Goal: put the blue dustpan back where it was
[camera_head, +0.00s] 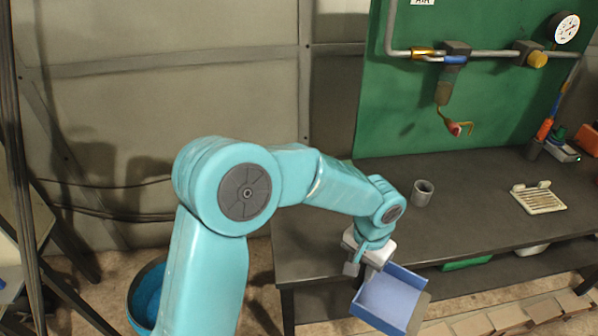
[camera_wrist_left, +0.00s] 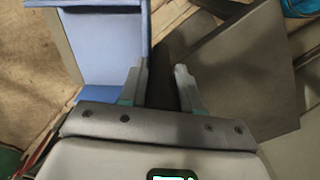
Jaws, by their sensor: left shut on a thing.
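The blue dustpan (camera_head: 388,299) hangs in front of the near left edge of the dark workbench (camera_head: 310,240), with its open pan tilted. My left gripper (camera_head: 362,264) is shut on it at its upper left end. In the left wrist view the dustpan (camera_wrist_left: 102,48) fills the upper left, beside the left finger of the gripper (camera_wrist_left: 163,75). The exact grip point is hard to make out. My right gripper is in neither view.
A grey cup (camera_head: 422,193) stands on the bench near its left end. A slatted tray (camera_head: 538,198) lies further right. A green panel (camera_head: 400,110) with pipes rises behind. A blue-lined bin (camera_head: 147,295) stands on the floor at left. The bench middle is clear.

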